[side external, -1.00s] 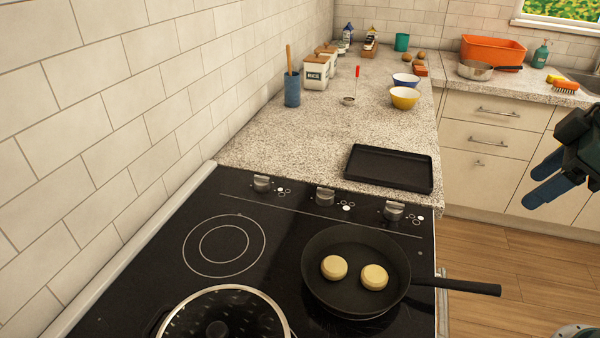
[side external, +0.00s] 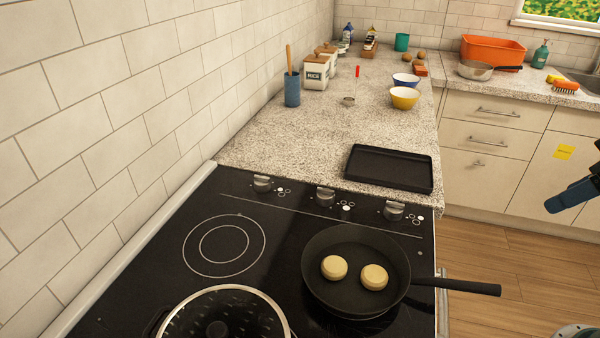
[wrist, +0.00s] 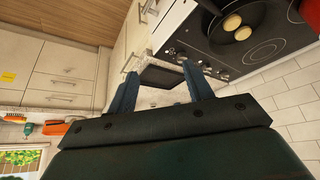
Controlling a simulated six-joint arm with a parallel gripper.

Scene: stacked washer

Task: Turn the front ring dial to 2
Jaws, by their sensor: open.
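Three grey dials stand in a row along the black cooktop's edge, each beside small dots with one white. The dial nearest the cooktop's front edge (side external: 394,211) has its white dot on the front side, which fits the front ring; its number setting is too small to read. The frying pan (side external: 327,245) with two round pale pieces (side external: 334,267) covers the ring on that side. My gripper (wrist: 160,70) is open and empty, far from the dials. In the side view only part of it shows at the right edge, over the floor.
A black tray (side external: 388,168) lies on the counter just beyond the dials. The pan's handle (side external: 460,287) juts past the cooktop's front edge. A lidded pot (side external: 222,315) sits on another ring. Drawers and cupboards (side external: 492,150) stand behind my gripper. Floor space is clear.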

